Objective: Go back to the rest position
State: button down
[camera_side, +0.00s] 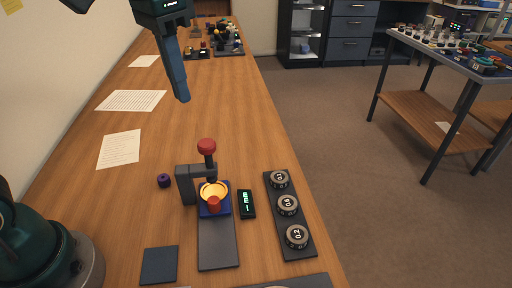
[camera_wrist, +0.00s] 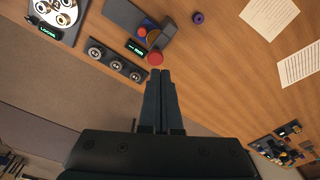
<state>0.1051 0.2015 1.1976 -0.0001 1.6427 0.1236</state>
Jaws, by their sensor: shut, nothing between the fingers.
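My gripper (camera_side: 182,98) hangs above the wooden bench in the side view, its fingers pointing down. In the wrist view my gripper (camera_wrist: 161,72) has its two fingers together with nothing between them. Below it stands a small dark press with a red knob (camera_side: 207,146) on top; the knob also shows in the wrist view (camera_wrist: 155,58). A gold ring (camera_side: 214,190) sits on the press's blue block, with a red piece (camera_side: 213,204) at its front. My gripper is apart from all of these.
A rack (camera_side: 310,244) with three round labelled weights stands right of the press, near the bench edge. A small display (camera_side: 247,204) and a purple ring (camera_side: 164,181) flank the press. Papers (camera_side: 131,101) lie at left. Cluttered trays (camera_side: 229,48) stand at the far end.

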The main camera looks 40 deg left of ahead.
jog(key=s+a+n+t, duration=0.1)
jog(key=s+a+t, duration=0.1)
jog(key=s, duration=0.5)
jog(key=s+f+n+t, duration=0.1)
jog(key=s+f, duration=0.3)
jog(key=f, duration=0.4)
jog(key=shift+a+n+t, duration=0.3)
jog(key=shift+a+t, duration=0.15)
jog(key=shift+t, duration=0.25)
jog(key=shift+s, duration=0.1)
